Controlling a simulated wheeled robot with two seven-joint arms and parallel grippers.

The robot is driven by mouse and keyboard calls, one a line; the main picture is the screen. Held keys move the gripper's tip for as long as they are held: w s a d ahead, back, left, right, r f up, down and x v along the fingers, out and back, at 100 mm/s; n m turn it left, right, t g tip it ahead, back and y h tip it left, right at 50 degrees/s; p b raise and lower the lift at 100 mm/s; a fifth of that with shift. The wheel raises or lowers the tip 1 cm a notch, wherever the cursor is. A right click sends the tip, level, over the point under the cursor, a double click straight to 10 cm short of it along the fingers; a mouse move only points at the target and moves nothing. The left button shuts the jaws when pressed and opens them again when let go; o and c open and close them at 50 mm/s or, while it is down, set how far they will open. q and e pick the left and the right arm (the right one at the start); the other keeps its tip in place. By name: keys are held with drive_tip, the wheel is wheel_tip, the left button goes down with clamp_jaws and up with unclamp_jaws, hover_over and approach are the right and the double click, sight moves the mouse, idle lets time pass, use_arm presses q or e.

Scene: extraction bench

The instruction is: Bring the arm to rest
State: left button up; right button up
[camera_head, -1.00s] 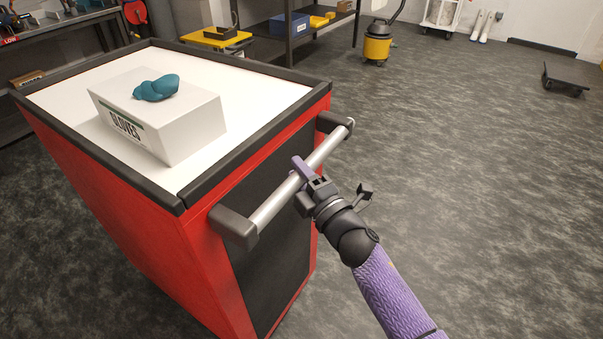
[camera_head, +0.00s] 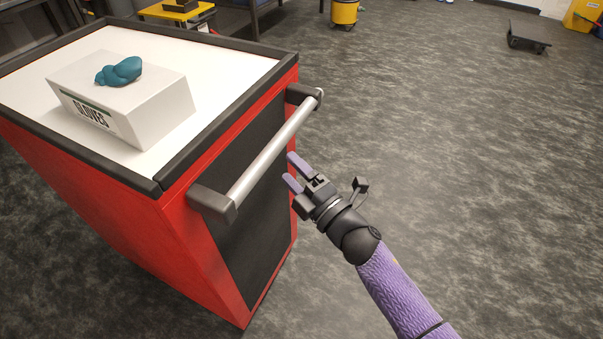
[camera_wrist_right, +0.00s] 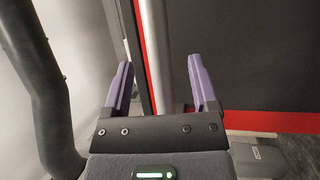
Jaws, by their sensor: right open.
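My right gripper (camera_head: 293,172) is open and empty, its two purple fingers parted, just to the right of the red cart's handle bar (camera_head: 277,148) and apart from it in the head view. In the right wrist view the purple fingers (camera_wrist_right: 160,85) are spread wide with nothing gripped. The metal bar (camera_wrist_right: 155,50) shows beyond and between them. The red cart (camera_head: 110,205) has a black panel below the handle. My left gripper is in neither view.
A white glove box (camera_head: 150,115) with a teal glove (camera_head: 120,71) on it stands on the cart's white top. A flat dolly (camera_head: 528,38) and a yellow bucket (camera_head: 344,12) stand far back. The grey floor right of my arm is clear.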

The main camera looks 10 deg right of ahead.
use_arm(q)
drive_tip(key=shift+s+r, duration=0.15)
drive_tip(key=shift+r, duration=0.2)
use_arm(e)
drive_tip(key=v, duration=0.3)
drive_tip(key=shift+s+f, duration=0.1)
